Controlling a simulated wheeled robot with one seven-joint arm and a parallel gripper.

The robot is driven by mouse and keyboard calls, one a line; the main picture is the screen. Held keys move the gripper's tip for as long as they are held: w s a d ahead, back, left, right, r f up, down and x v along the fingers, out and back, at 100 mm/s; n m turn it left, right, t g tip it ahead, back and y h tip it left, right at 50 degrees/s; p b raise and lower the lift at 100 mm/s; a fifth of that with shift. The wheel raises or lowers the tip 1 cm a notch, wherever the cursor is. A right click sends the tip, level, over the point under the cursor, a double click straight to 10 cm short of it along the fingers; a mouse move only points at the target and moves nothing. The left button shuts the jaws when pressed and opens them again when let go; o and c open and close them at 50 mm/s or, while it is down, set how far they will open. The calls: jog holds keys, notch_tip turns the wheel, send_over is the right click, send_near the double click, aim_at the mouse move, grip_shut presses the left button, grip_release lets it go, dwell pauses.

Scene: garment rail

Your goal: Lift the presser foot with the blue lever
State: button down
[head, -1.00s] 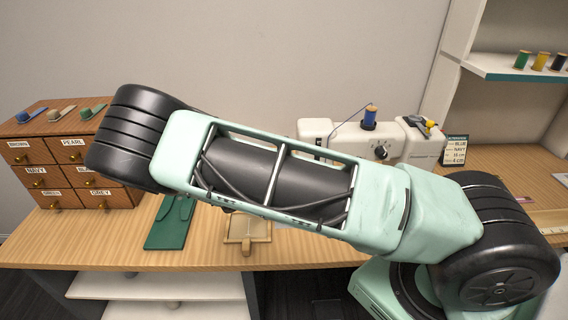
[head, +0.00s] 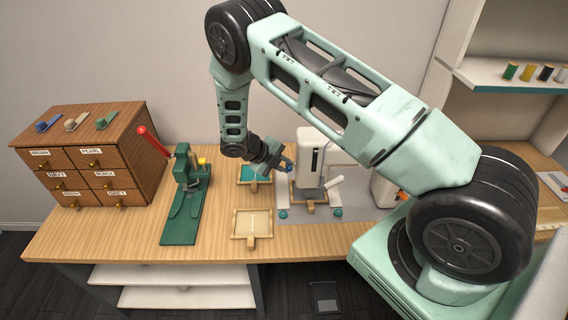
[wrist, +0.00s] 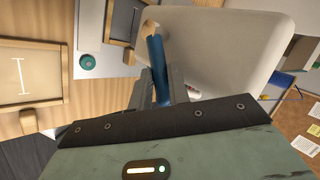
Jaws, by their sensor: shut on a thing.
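The white sewing machine (head: 311,158) stands on a grey mat at the middle of the table, partly behind my arm. My gripper (head: 284,163) is at the left side of its head. In the wrist view my gripper (wrist: 158,88) is shut on the blue lever (wrist: 157,65), which stands up between the fingers beside the white machine body (wrist: 215,45). The lever (head: 288,165) shows only as a small blue spot in the head view. The presser foot cannot be made out.
A green press with a red handle (head: 152,141) stands left of my gripper. A tray with teal inside (head: 240,181) and a beige tray (head: 236,226) lie nearby. The labelled drawer cabinet (head: 130,150) is at the far left. The front table strip is clear.

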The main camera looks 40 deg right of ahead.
jog(key=shift+w+r, duration=0.1)
jog(key=shift+r, duration=0.05)
dwell(0.4)
jog(key=c, duration=1.6)
grip_release()
jog(key=b+v, duration=0.5)
jog(key=v, duration=1.2)
jog(key=shift+w+r, duration=0.2)
jog(key=shift+s, duration=0.1)
